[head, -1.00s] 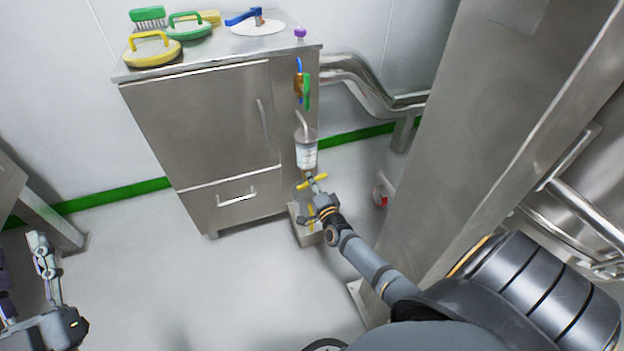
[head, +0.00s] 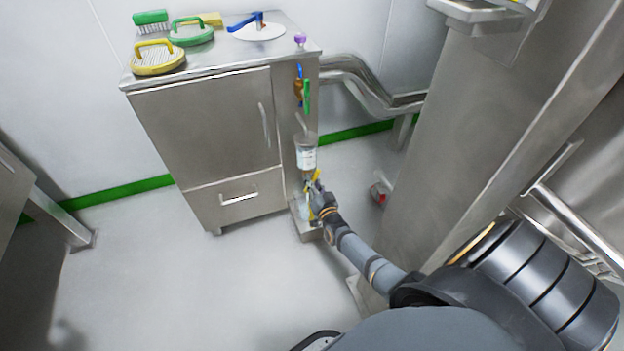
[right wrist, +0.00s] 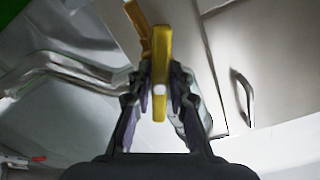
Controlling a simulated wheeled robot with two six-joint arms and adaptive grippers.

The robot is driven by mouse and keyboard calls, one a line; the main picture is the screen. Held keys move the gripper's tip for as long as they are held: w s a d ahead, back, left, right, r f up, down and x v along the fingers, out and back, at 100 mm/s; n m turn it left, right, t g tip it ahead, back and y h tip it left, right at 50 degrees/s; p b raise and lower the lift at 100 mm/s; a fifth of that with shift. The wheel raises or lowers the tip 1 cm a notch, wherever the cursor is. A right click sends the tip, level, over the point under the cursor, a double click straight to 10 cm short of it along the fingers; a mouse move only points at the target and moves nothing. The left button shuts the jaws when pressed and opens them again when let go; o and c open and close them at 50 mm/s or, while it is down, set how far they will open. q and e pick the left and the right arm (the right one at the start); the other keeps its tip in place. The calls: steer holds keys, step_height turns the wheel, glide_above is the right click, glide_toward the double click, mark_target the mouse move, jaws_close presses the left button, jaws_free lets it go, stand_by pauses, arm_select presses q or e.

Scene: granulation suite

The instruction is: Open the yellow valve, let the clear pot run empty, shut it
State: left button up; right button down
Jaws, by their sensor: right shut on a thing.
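The clear pot (head: 306,157) stands upright on the narrow right side of the steel cabinet and has a pale label or contents; its liquid level is too small to read. The yellow valve (head: 309,178) is just below it, partly hidden by my right gripper. My right gripper (head: 314,186) is shut on the valve's yellow handle. In the right wrist view the yellow handle (right wrist: 161,75) stands upright between the two fingers of my right gripper (right wrist: 160,92). My left gripper is out of view.
Above the pot are a brass valve (head: 298,88) and a green lever (head: 307,97). A steel block (head: 305,228) sits on the floor below. A large steel column (head: 450,150) stands close on the right. The floor left of my arm is clear.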

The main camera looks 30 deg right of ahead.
steer(key=n+p, duration=0.1)
steer(key=n, duration=0.1)
steer(key=shift+n, duration=0.4)
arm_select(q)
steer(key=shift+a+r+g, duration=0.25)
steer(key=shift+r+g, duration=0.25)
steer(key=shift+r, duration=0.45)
arm_select(e)
steer(key=shift+n, duration=0.7)
steer(key=shift+f, duration=0.1)
steer(key=c, duration=1.5)
jaws_free()
steer(key=v, duration=1.2)
steer(key=shift+a, duration=0.1)
